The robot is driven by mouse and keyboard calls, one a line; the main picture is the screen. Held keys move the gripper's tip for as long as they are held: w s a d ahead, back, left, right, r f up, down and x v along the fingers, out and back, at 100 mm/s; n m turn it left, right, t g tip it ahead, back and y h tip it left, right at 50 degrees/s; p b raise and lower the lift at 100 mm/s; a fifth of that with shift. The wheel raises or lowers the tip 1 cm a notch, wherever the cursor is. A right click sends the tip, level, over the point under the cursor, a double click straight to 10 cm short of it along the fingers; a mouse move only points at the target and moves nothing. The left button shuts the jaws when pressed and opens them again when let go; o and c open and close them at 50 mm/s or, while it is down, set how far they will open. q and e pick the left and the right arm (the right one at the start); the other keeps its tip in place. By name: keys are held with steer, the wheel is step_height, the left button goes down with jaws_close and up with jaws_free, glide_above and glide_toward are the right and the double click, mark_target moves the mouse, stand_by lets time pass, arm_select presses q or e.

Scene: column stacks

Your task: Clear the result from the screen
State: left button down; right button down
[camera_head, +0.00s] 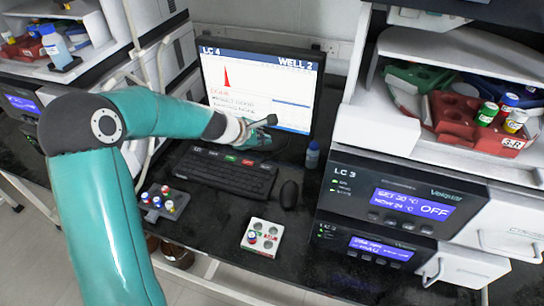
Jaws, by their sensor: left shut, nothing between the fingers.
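The screen (290,80) stands at the back of the bench. It shows a red peak, "LC 4", "WELL 2" and several lines of text. A black keyboard (226,177) lies in front of it, with a green key and red keys along its far edge. My left arm reaches in from the left, and my left gripper (268,121) is in front of the lower part of the screen, above the far right of the keyboard. The gripper looks shut and empty. I cannot tell whether it touches anything. The arm hides the screen's lower left. My right gripper is not in view.
A black mouse (289,194) and a small blue-capped bottle (312,155) are right of the keyboard. A white vial rack (262,238) and a dark vial rack (164,203) stand in front. The LC 3 column stack (400,200) fills the right, with a red tray (470,127) above.

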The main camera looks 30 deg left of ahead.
mark_target(265, 168)
arm_select(q)
steer(key=shift+w, duration=0.2)
steer(key=shift+s, duration=0.1)
steer(key=shift+f, duration=0.1)
step_height(265, 168, down, 9)
steer(key=b, duration=0.8)
steer(key=shift+b, duration=0.35)
stand_by(0.9)
steer(key=shift+f+b, duration=0.25)
steer(key=shift+b, duration=0.1)
